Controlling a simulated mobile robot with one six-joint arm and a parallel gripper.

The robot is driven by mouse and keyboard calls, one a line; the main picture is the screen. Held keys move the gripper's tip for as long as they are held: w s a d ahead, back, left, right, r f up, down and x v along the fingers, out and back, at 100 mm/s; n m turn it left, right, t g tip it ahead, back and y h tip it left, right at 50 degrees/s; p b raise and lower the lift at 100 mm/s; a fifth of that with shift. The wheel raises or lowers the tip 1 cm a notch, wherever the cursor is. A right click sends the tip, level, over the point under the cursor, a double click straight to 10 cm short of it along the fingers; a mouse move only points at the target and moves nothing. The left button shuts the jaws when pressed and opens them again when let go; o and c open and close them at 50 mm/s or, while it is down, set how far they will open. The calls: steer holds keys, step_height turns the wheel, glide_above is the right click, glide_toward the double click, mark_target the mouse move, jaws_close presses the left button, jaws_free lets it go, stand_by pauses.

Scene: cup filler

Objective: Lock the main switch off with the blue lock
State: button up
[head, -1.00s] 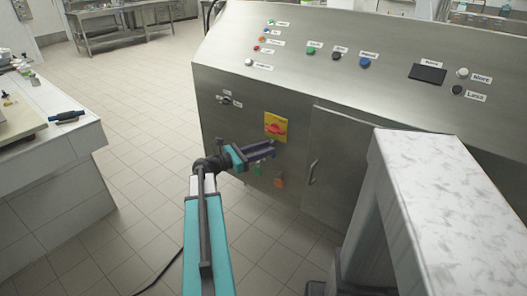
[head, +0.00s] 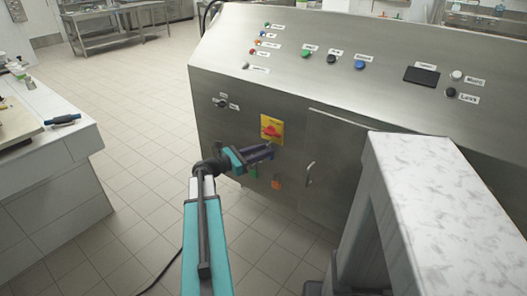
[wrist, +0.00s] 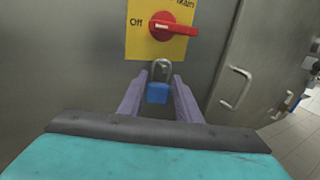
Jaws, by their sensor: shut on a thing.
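The main switch (head: 271,129) is a red rotary handle on a yellow plate on the front of the steel machine. In the wrist view the red handle (wrist: 172,27) lies level, pointing right, with "Off" printed to its left. My gripper (head: 268,151) is just below the plate. It is shut on the blue lock (wrist: 157,93), which sits between the fingertips with its metal shackle upward. The shackle top is just below the plate's lower edge in the picture; I cannot tell whether they touch. The lock is hidden by the fingers in the head view.
A green item (head: 253,172) and an orange item (head: 276,183) are on the machine front below my gripper. A cabinet door with a handle (head: 309,173) is to the right. A marble-topped counter (head: 430,200) stands at right front.

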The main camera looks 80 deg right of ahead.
steer(key=o, duration=1.3)
steer(key=shift+w, duration=0.1)
steer(key=shift+w+a, duration=0.15)
steer(key=shift+w, duration=0.05)
steer(key=v, duration=1.3)
steer(key=shift+a, duration=0.25)
